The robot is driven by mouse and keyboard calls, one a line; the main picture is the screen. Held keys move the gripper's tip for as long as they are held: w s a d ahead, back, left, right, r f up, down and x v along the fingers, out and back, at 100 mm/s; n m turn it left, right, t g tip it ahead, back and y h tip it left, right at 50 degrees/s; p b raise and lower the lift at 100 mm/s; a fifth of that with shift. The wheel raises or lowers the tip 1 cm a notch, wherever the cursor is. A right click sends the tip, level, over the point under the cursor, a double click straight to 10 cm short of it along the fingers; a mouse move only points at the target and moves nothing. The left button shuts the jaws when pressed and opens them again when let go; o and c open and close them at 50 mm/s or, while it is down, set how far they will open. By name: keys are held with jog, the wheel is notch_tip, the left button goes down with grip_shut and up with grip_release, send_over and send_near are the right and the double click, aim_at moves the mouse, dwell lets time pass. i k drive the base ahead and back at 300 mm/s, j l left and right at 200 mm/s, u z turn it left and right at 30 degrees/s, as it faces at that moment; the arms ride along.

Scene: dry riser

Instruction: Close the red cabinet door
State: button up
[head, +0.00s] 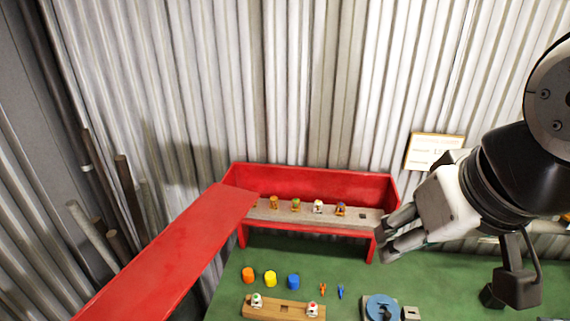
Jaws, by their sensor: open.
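The red cabinet (310,181) stands against the corrugated wall at the back of a green surface. Its red door (165,262) is wide open, swung out to the left and reaching toward the lower left corner. Inside, several small coloured parts stand in a row on a grey strip (268,212). My gripper (388,244) is open at the cabinet's right front edge, far from the door. It holds nothing visible. I cannot tell whether it touches the cabinet's edge.
On the green surface (240,292) are orange, yellow and blue cylinders (270,278), a wooden block (285,308), and a blue round part (381,308). A white placard (434,152) hangs on the wall. Upright poles (128,190) stand left of the door.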

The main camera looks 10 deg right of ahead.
aim_at(151, 286)
jog(key=k, duration=0.1)
jog(key=i+j+u, duration=0.1)
jog(key=j+u, duration=0.2)
jog(key=u, duration=0.15)
jog(key=i+j+u, duration=0.1)
jog(key=j+u, duration=0.2)
jog(key=u, duration=0.15)
jog(key=i+j+u, duration=0.15)
jog(key=u, duration=0.3)
jog(key=j, duration=0.1)
